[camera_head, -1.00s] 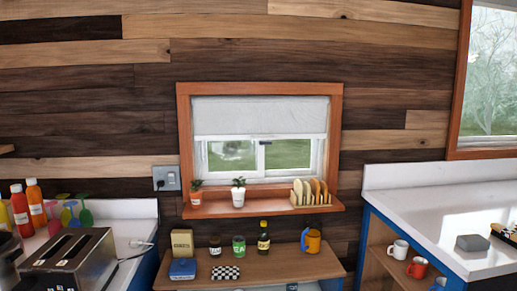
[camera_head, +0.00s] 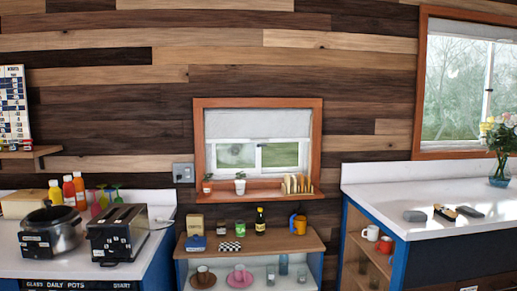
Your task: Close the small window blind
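The small window (camera_head: 258,146) sits in a wooden frame in the middle of the plank wall. Its white blind (camera_head: 258,124) hangs over about the upper half of the opening. The lower panes below it are uncovered and show greenery outside. My gripper is not in view.
The window sill (camera_head: 262,197) holds a potted plant (camera_head: 240,183) and a rack of plates (camera_head: 297,185). Below it is a wooden-topped shelf (camera_head: 275,242) with jars and a bottle (camera_head: 260,221). Counters with a toaster (camera_head: 118,234) and mugs flank it. A larger window (camera_head: 465,85) is at right.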

